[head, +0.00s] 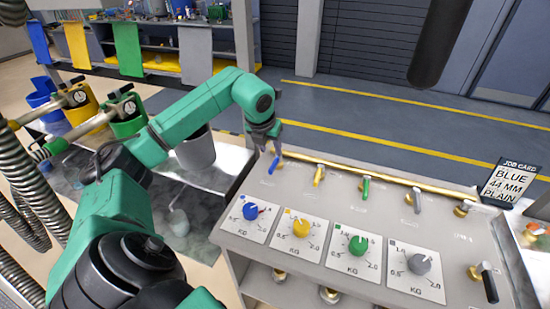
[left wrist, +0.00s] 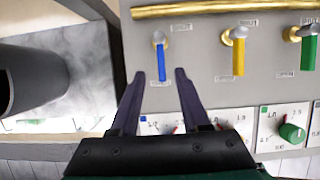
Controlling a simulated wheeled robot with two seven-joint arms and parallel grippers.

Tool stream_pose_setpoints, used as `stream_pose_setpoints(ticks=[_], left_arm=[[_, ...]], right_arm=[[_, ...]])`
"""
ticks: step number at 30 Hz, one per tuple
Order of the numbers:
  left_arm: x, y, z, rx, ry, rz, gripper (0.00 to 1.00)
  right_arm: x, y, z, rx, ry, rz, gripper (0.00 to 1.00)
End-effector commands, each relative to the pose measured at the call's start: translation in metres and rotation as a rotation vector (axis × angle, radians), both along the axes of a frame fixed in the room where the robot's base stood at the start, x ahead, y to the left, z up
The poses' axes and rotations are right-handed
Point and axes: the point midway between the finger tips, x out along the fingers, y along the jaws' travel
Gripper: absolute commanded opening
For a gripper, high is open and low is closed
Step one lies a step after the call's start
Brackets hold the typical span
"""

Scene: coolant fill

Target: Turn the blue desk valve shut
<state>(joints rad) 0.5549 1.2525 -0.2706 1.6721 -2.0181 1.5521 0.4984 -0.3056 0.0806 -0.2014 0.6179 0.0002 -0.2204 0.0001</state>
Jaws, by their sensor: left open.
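The blue desk valve has a small blue lever (head: 273,165) at the left end of the row on the grey desk. In the left wrist view the blue lever (left wrist: 162,62) points down, across the line of the brass pipe, like the yellow and green levers. My left gripper (head: 272,148) is open and empty over the blue valve. In the left wrist view its two fingertips (left wrist: 160,76) lie on either side of the lever's lower end. I cannot tell whether they touch it. My right gripper is not in view.
A yellow lever (head: 318,177), a green lever (head: 366,188) and a grey lever (head: 416,202) stand right of it. A brass pipe (head: 380,177) runs behind. Coloured dial knobs sit in front. A job card (head: 505,184) reads blue, 44 mm, plain. A grey bin (head: 197,150) stands left.

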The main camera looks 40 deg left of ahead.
Motion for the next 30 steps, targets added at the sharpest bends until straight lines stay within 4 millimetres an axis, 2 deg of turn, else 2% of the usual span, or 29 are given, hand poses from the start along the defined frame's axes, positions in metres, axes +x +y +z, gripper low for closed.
stream_pose_setpoints(ticks=[1,6,9,12,18,19,22,23,30], left_arm=[[0.004,0.000,-0.010,-0.005,0.005,-0.001,0.46],[0.019,0.005,-0.047,-0.006,0.002,-0.001,0.46],[0.025,0.007,-0.061,-0.006,-0.001,-0.002,0.46],[0.027,0.009,-0.069,-0.002,-0.001,-0.003,0.46],[0.028,0.009,-0.070,-0.002,-0.001,-0.003,0.46],[0.028,0.009,-0.070,-0.002,-0.001,-0.003,0.42],[0.027,0.009,-0.070,-0.002,-0.001,-0.003,0.04],[0.027,0.009,-0.070,-0.002,-0.001,-0.003,0.00],[0.027,0.009,-0.069,-0.002,-0.002,-0.003,0.00]], right_arm=[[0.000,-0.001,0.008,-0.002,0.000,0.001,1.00],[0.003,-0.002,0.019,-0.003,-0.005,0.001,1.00],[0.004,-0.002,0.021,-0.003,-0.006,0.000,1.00],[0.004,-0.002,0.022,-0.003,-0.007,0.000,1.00],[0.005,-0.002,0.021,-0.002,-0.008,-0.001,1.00],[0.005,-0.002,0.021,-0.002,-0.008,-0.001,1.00],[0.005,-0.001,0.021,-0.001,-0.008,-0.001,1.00],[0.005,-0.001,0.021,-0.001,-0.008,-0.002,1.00],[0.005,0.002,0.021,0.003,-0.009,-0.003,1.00]])
